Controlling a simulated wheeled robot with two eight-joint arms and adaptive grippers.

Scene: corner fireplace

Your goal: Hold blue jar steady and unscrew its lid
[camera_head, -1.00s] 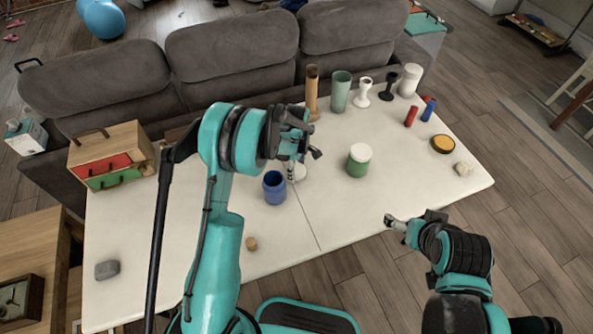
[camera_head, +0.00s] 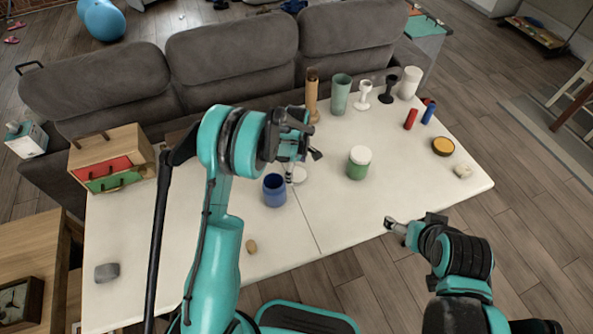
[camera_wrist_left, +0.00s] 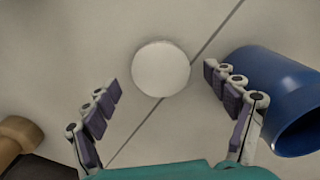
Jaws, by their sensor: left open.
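The blue jar (camera_head: 274,190) stands upright on the white table with its dark mouth open and no lid on it. A round white lid (camera_head: 300,174) lies close to its right, partly behind my left gripper (camera_head: 302,164). In the left wrist view the lid (camera_wrist_left: 160,68) lies between the spread, empty fingers of my left gripper (camera_wrist_left: 162,80), with gaps on both sides. The blue jar (camera_wrist_left: 270,80) is just beyond the right finger there. My right gripper (camera_head: 393,224) is off the table's front edge, apart from the jar; its finger opening is too small to judge.
A green jar with a white lid (camera_head: 358,163) stands right of centre. Several vases and candle holders line the back, including a green vase (camera_head: 340,94). A small wooden drawer box (camera_head: 112,160) is at left.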

